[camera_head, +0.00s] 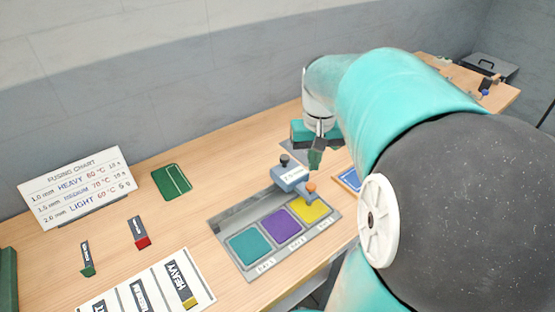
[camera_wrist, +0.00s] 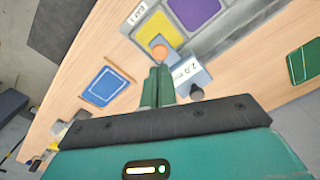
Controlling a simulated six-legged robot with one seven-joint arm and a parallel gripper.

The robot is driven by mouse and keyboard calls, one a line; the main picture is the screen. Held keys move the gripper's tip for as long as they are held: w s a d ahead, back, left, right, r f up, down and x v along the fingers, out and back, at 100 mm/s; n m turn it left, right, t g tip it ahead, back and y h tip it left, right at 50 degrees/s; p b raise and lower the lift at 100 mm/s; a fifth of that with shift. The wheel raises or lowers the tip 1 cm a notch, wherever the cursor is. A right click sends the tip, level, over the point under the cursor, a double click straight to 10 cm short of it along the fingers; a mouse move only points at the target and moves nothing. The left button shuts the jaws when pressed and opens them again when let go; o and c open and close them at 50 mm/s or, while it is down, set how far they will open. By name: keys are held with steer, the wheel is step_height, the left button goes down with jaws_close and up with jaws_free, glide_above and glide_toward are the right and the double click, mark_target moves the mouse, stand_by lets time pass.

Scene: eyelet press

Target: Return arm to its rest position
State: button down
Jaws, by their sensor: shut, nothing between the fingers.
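My gripper (camera_head: 315,158) is shut and empty, with its fingers pointing down over the back right of the press area in the head view. In the wrist view my gripper (camera_wrist: 158,72) shows its two green fingers together, beside the grey block. My teal and black arm fills the right of the head view. The small press block (camera_head: 293,177), grey-blue with a white label, an orange knob and a black knob, stands on the grey tray (camera_head: 228,221). It also shows in the wrist view (camera_wrist: 190,76), labelled "2.0 m".
The tray holds teal (camera_head: 249,246), purple (camera_head: 282,224) and yellow (camera_head: 312,208) pads. A blue card (camera_wrist: 106,86) lies near the table edge.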

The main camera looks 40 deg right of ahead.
steer(key=s+a+r+n+t, duration=0.1)
steer(key=s+a+n+t, duration=0.1)
steer(key=a, duration=0.9)
steer(key=s+a+r+n+t, duration=0.1)
steer(key=s+a+n+t, duration=0.1)
steer(key=a, duration=1)
steer(key=shift+s+r+n+t, duration=0.3)
steer(key=shift+n+t, duration=0.5)
